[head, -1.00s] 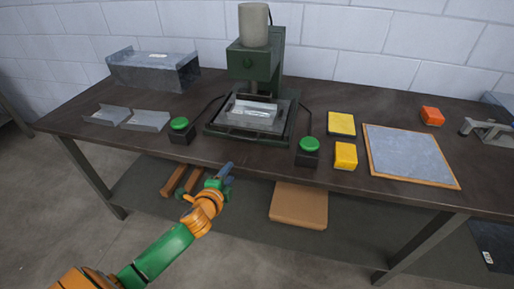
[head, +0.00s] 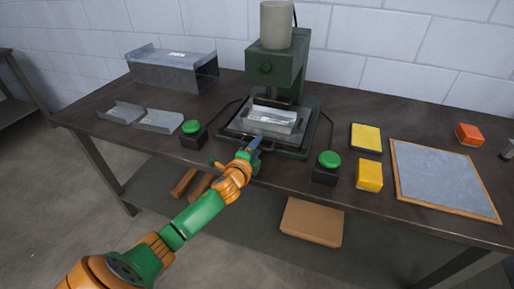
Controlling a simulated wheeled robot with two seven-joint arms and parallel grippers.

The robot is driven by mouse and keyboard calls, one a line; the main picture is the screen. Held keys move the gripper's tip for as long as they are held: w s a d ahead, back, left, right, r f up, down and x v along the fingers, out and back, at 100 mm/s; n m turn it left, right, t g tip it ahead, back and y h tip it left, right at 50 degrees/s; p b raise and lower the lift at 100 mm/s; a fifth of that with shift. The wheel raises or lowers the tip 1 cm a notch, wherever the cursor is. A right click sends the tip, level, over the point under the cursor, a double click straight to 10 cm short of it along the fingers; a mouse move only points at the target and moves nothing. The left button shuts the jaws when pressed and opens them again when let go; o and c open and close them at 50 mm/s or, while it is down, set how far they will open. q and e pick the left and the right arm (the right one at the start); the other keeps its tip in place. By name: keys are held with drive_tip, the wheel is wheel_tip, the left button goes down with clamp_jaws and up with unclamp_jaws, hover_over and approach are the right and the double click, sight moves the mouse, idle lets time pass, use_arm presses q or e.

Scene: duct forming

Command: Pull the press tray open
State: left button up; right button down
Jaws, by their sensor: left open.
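The green press (head: 277,68) stands at the back middle of the dark table. Its tray (head: 235,131) sits at the press base, below the ram, with a shiny metal piece (head: 270,119) lying on it. My left gripper (head: 252,148) is open at the front edge of the tray, over the table's front edge. The gripper covers part of the tray front, and I cannot tell whether it touches the tray. My right gripper is not in view.
Green-topped buttons stand left (head: 192,128) and right (head: 329,160) of the press. Bent metal sheets (head: 158,121) and a large duct piece (head: 172,68) lie at left. Yellow blocks (head: 369,175) and a framed grey board (head: 440,178) are at right.

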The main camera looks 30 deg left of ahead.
use_arm(q)
drive_tip(key=shift+w+f, duration=0.1)
drive_tip(key=shift+w, duration=0.05)
clamp_jaws()
drive_tip(key=shift+r, duration=0.2)
idle(1.2)
